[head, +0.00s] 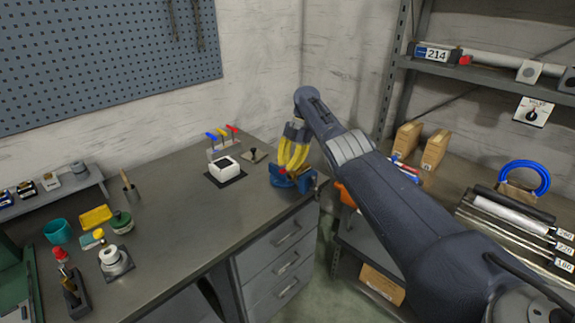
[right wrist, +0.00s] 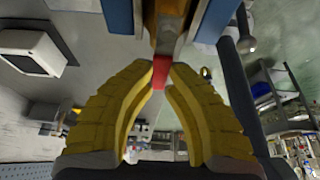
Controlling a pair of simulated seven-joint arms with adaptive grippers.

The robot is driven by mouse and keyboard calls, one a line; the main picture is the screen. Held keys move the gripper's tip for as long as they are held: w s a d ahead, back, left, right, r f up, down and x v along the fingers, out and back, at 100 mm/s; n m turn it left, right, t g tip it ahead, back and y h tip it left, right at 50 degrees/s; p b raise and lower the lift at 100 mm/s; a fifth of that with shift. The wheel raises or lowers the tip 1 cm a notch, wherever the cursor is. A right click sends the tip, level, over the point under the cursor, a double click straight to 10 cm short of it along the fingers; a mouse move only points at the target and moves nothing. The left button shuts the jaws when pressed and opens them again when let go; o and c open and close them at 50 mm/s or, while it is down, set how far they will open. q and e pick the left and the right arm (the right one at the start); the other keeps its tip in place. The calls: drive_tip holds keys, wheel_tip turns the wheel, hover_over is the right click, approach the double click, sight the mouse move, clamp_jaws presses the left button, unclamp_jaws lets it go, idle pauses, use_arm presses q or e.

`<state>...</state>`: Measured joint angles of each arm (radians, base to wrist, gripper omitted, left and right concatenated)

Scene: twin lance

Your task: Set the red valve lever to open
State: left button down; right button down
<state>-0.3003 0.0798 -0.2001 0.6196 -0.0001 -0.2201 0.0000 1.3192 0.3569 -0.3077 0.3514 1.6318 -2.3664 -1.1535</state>
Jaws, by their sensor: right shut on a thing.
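My right gripper (head: 289,170) reaches down over the blue vise (head: 282,181) at the bench's right corner. In the right wrist view, its yellow fingers (right wrist: 162,78) are closed on a small red piece (right wrist: 160,71), which looks like the end of the red valve lever. The piece extends from a grey and brass-coloured body (right wrist: 167,35) between blue vise parts (right wrist: 120,15). The fingers and vise hide most of the lever, so I cannot tell its angle well. My left gripper is not in view.
A white box (head: 224,168) on a dark mat sits left of the vise. Blue, yellow and red-topped items (head: 221,135) stand behind it. Jars and a teal cup (head: 58,231) are at the bench's left. The bench middle is clear. Shelving (head: 480,75) stands to the right.

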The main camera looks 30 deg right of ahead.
drive_tip(key=shift+s+f, duration=0.1)
drive_tip(key=shift+f, duration=0.05)
drive_tip(key=c, duration=1.3)
unclamp_jaws()
drive_tip(key=shift+r, duration=5.1)
